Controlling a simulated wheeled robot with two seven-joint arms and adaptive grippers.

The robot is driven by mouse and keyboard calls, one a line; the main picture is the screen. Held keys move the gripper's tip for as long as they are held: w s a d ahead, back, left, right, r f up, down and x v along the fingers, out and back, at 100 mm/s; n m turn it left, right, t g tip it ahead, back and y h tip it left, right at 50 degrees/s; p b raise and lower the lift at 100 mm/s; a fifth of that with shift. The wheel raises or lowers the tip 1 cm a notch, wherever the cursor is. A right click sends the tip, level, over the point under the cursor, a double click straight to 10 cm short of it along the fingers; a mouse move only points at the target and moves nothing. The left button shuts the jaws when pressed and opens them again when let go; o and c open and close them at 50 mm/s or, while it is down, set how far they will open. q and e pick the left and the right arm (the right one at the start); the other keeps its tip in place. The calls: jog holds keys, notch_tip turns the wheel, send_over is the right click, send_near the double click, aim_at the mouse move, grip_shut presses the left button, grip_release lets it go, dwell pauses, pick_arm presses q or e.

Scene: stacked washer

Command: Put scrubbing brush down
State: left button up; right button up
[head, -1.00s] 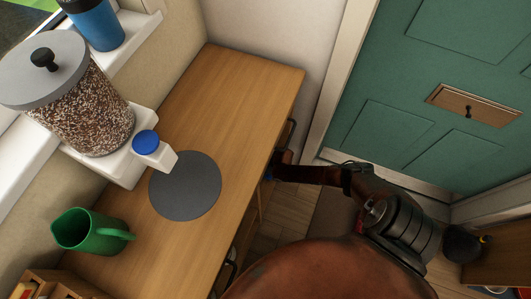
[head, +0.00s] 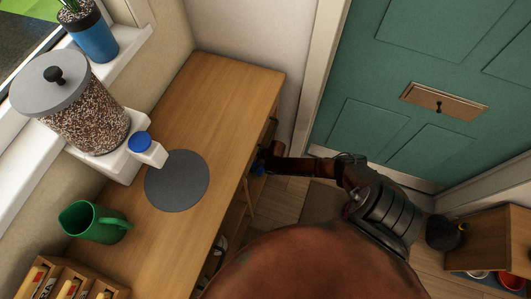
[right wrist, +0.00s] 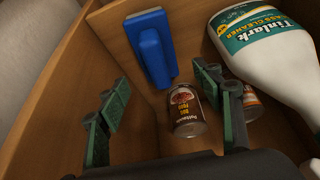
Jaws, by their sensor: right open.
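A blue scrubbing brush (right wrist: 150,48) with a raised handle shows in the right wrist view, inside a wooden compartment. It stands against the back wall, beyond my fingertips. A little blue also shows beside the gripper in the head view. My right gripper (right wrist: 165,90) is open, its green-padded fingers spread with nothing held between them. The brush appears in line with the gap between the fingers; I cannot tell whether it touches them. In the head view the right gripper (head: 268,158) is at the right side of the wooden table, partly hidden. My left gripper is not in view.
A food can (right wrist: 188,110) and a large white cleaner bottle (right wrist: 265,50) stand in the compartment. The tabletop (head: 215,110) holds a grey round mat (head: 177,181), a green jug (head: 90,222) and a wooden box (head: 60,283). A green door (head: 420,70) is at right.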

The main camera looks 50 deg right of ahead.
jog(key=shift+s, duration=0.1)
jog(key=s+a+f+g, duration=0.1)
jog(key=s+a, duration=0.3)
jog(key=s, duration=0.4)
jog(key=s+a+g+y, duration=0.1)
jog(key=s+a, duration=0.4)
jog(key=s, duration=0.2)
jog(key=s+a+f, duration=0.1)
jog(key=s+a, duration=0.3)
jog(key=s, duration=0.4)
jog(key=s+d+r+m, duration=0.1)
jog(key=s+r, duration=0.2)
jog(key=s, duration=0.3)
jog(key=s+d+r+g+h, duration=0.1)
jog(key=s+d+r, duration=0.1)
jog(key=s, duration=0.5)
jog(key=s+d+r+m+g+h, duration=0.1)
jog(key=s+r, duration=0.3)
jog(key=s, duration=0.2)
jog(key=shift+s+d+m, duration=0.25)
jog(key=shift+m, duration=0.05)
jog(key=shift+s, duration=0.1)
